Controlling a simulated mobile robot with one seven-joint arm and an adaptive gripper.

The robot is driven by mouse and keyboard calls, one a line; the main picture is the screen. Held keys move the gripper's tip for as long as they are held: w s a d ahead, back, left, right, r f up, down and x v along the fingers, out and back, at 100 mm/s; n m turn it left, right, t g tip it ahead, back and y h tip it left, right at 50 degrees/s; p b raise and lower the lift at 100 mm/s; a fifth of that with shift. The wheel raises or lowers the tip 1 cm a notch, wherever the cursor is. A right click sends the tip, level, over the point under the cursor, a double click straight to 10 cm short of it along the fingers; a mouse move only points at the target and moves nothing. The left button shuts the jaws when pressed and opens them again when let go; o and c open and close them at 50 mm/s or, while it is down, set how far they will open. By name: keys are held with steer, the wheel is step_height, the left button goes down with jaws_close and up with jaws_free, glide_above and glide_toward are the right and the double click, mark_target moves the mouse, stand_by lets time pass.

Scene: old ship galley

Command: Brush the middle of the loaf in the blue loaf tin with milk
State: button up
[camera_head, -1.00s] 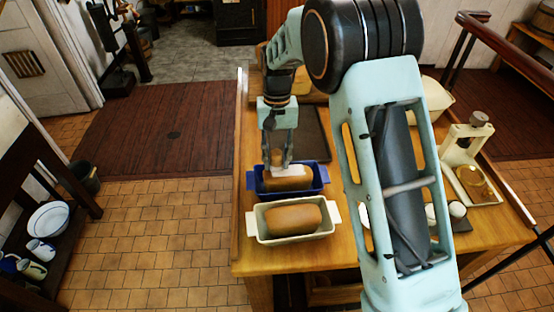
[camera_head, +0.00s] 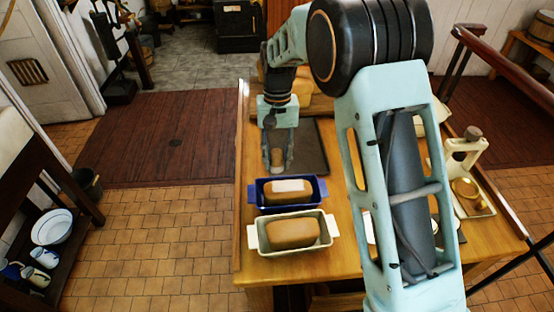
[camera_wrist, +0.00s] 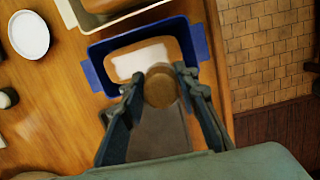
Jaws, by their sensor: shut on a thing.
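The blue loaf tin (camera_head: 268,208) stands on the wooden table behind a cream tin. Its brown loaf (camera_head: 312,189) carries a white, milk-coloured patch (camera_head: 291,185) over the middle of its top. In the wrist view the loaf's white patch (camera_wrist: 143,59) also shows, inside the blue tin (camera_wrist: 200,42). My gripper (camera_head: 276,165) is shut on the brush, whose round brown end (camera_wrist: 160,88) shows between the fingers. It is just beyond the tin in the head view and appears clear of the loaf. The bristles are hidden in the wrist view.
The cream tin (camera_head: 290,249) with a plain loaf (camera_head: 293,233) stands nearest. A dark flat tray (camera_head: 312,150) lies behind the blue tin. A cream stand with a brass dish (camera_head: 466,189) is at the right. A white round dish (camera_wrist: 29,35) lies on the table.

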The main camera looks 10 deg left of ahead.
steer(key=shift+r+p, duration=1.05)
steer(key=shift+r, duration=0.45)
